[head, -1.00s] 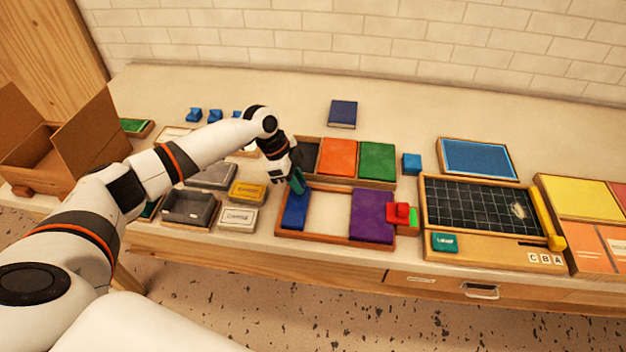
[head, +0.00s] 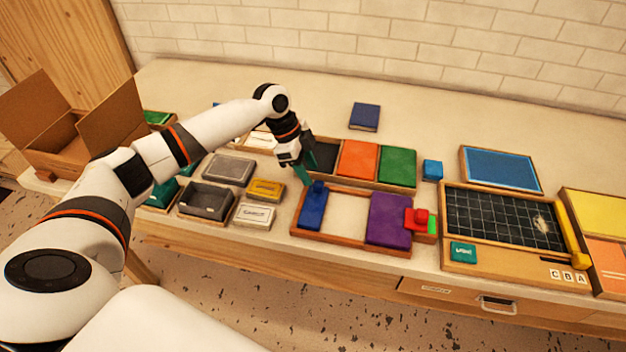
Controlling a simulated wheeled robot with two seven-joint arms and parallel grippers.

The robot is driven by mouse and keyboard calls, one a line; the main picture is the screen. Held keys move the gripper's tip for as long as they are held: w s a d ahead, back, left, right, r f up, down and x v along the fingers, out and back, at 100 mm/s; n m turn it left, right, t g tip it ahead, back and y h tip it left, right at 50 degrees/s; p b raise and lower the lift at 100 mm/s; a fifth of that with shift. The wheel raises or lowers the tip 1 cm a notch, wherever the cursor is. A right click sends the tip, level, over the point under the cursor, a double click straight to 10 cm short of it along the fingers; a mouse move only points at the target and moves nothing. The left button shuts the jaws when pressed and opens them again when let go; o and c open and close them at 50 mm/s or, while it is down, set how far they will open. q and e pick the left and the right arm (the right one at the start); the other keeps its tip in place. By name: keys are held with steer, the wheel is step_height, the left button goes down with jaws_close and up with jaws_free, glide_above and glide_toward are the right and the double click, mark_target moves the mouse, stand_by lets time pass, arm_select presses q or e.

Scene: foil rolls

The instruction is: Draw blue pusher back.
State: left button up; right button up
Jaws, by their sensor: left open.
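The blue pusher (head: 312,208) is a blue block with a small knob on top. It sits at the left end of a wooden tray (head: 335,239). A purple block (head: 388,220) fills the tray's right part, and a pale area lies between the two. My left gripper (head: 306,175) is open, with teal fingertips pointing down, just above and behind the pusher's knob. I cannot tell whether the fingers touch the knob. My right gripper is not in view.
A red knob piece (head: 417,218) and a green piece sit at the tray's right end. Behind is a tray with black, orange (head: 358,160) and green (head: 398,166) panels. Grey and yellow boxes (head: 266,189) stand left. A black grid board (head: 503,217) lies right.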

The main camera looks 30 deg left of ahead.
arm_select(q)
steer(key=b+v, duration=0.1)
steer(key=v, duration=0.6)
steer(key=shift+a+r, duration=0.25)
steer(key=shift+r, duration=0.1)
steer(key=shift+s, duration=0.1)
